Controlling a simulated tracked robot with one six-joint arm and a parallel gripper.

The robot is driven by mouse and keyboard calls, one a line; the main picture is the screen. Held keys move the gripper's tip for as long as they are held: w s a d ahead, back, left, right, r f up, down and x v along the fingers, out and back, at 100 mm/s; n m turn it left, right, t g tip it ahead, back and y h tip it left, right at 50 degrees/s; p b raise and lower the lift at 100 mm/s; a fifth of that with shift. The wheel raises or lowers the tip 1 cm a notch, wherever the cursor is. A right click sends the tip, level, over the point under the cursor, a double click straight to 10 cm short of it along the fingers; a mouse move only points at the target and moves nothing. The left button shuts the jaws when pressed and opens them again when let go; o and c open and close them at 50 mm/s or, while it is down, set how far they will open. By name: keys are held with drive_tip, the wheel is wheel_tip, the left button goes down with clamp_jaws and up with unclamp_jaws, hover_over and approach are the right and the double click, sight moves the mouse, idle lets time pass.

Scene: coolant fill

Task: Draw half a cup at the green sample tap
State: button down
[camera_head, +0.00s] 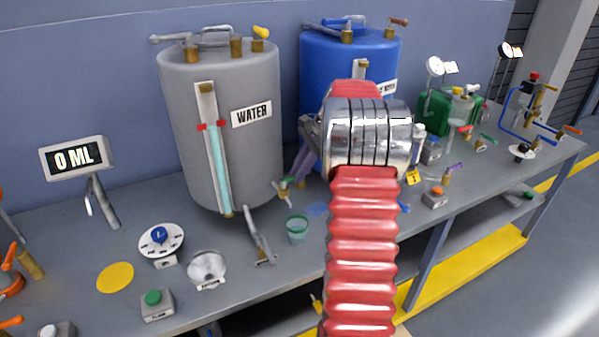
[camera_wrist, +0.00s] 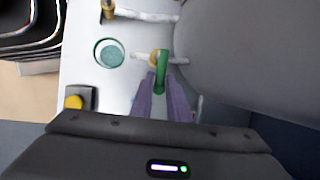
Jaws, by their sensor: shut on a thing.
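The green sample tap (camera_head: 284,192) sticks out low on the right of the grey WATER tank (camera_head: 232,160). Its green handle shows in the wrist view (camera_wrist: 163,68) between the purple fingers of my gripper (camera_wrist: 162,88). My gripper is shut on this handle. In the head view my gripper (camera_head: 297,172) is partly hidden behind my arm. A green cup (camera_head: 297,229) stands upright on the bench just in front of the tap. The wrist view looks into the cup (camera_wrist: 109,53); its inside is teal, and I cannot tell whether liquid is in it.
A display (camera_head: 75,158) at the left reads 0 ML. A dial (camera_head: 161,240), a funnel-like dish (camera_head: 207,268) and a green button (camera_head: 153,298) stand on the bench's left. A blue tank (camera_head: 318,75) stands to the right. Valves and gauges crowd the bench's right end.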

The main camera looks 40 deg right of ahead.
drive_tip(key=c, duration=1.7)
unclamp_jaws()
drive_tip(key=v, duration=1.3)
drive_tip(key=shift+s+d+r, duration=0.1)
drive_tip(key=shift+d+r, duration=0.05)
drive_tip(key=shift+r, duration=0.15)
